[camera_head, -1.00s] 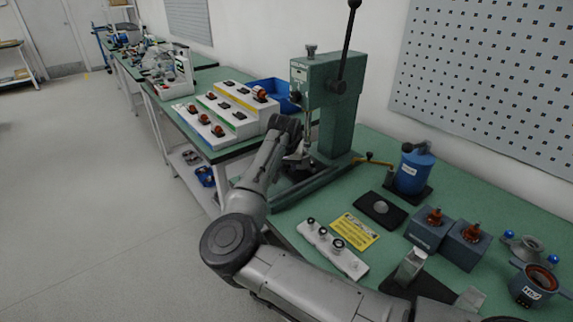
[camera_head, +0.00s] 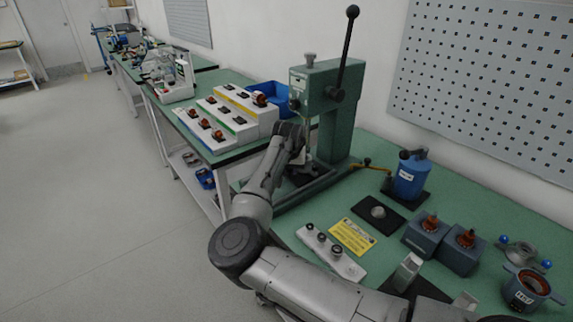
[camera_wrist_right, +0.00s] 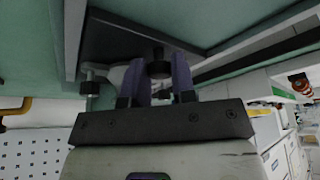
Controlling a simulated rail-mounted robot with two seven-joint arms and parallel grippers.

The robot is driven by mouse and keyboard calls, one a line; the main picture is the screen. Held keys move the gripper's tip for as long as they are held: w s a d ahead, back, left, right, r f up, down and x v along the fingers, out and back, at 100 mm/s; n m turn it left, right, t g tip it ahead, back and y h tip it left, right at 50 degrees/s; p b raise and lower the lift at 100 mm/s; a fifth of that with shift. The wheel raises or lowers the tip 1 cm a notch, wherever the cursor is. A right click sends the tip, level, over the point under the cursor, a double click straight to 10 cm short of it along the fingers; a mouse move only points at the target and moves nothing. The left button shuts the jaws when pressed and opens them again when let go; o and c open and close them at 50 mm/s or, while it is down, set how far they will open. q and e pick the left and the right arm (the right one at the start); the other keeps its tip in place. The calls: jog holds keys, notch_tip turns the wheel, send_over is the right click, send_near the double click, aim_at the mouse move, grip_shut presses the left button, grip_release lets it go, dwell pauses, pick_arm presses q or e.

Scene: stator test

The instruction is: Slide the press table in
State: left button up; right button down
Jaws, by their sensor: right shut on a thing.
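The green arbor press (camera_head: 331,115) stands on the green bench with its lever upright. My right gripper (camera_head: 298,145) reaches in low at the front of the press, beside its column. In the right wrist view my right gripper (camera_wrist_right: 158,82) has its two fingers on either side of a small black knob (camera_wrist_right: 158,68), shut on it. The knob is by a dark plate (camera_wrist_right: 118,42) at the press base, which seems to be the press table. In the head view my wrist hides much of this table (camera_head: 304,171). My left gripper is not in view.
A white stepped parts rack (camera_head: 245,125) and a blue bin (camera_head: 270,95) stand left of the press. A blue canister (camera_head: 411,177), a yellow label card (camera_head: 352,236) and two grey blocks (camera_head: 443,242) lie to its right. A white strip with round pieces (camera_head: 331,251) sits near the arm.

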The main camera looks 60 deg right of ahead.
jog(key=shift+s+d+r+p, duration=0.2)
jog(key=shift+d+r+p, duration=0.05)
jog(key=shift+d+p, duration=0.1)
jog(key=shift+f, duration=0.3)
jog(key=c, duration=1.3)
grip_release()
jog(key=shift+d, duration=0.1)
jog(key=shift+o, duration=0.4)
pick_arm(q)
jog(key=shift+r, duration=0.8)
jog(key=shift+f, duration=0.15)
